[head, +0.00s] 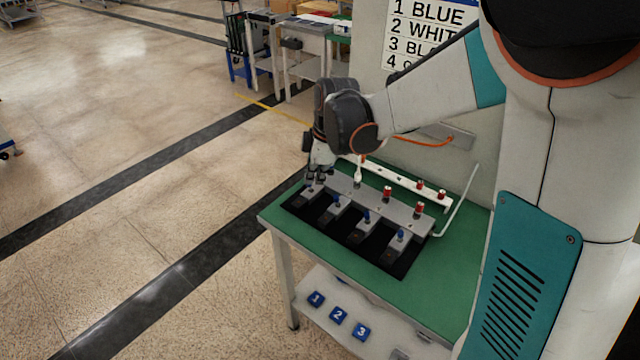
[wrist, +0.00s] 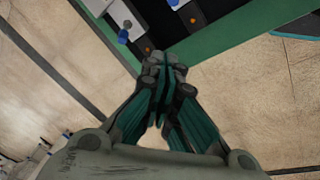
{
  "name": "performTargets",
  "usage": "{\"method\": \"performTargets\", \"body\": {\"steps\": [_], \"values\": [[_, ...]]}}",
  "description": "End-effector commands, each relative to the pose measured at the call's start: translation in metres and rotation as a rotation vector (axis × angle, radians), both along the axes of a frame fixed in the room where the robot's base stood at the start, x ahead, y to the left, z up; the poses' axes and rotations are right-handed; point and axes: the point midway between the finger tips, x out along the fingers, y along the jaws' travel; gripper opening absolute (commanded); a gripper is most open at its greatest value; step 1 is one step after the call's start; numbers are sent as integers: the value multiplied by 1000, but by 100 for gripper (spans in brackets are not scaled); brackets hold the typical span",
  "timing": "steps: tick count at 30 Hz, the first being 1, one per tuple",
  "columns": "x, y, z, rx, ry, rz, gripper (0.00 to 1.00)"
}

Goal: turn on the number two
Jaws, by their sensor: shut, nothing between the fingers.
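A row of grey switch units stands on a black base on the green-topped table (head: 445,270). Blue-tipped levers show on the units: one nearest my gripper (head: 336,201), a middle one (head: 366,216) and one at the right end (head: 401,235). The left end of the row is partly hidden by my gripper (head: 316,178), which is shut and empty above it. In the wrist view my closed fingers (wrist: 165,68) are near the table edge, with a blue knob (wrist: 122,37) to their upper left and another (wrist: 174,3) at the top. I cannot read numbers on the units.
A wall sign (head: 430,35) lists "1 BLUE" and "2 WHIT...", partly hidden by my arm. Blue tags 1 (head: 316,299), 2 (head: 337,315) and 3 (head: 361,331) are on the lower shelf. A white rail with red parts (head: 405,182) lies behind the row.

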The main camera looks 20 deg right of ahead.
Motion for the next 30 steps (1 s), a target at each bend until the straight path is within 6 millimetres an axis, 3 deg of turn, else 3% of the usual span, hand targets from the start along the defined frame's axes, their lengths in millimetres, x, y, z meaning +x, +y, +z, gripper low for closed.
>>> {"method": "performTargets", "body": {"steps": [15, 21, 30], "values": [[23, 11, -95, 0, 0, -1, 0], [13, -18, -85, 0, 0, -3, 0], [10, -28, -82, 0, -1, 0, 0]]}}
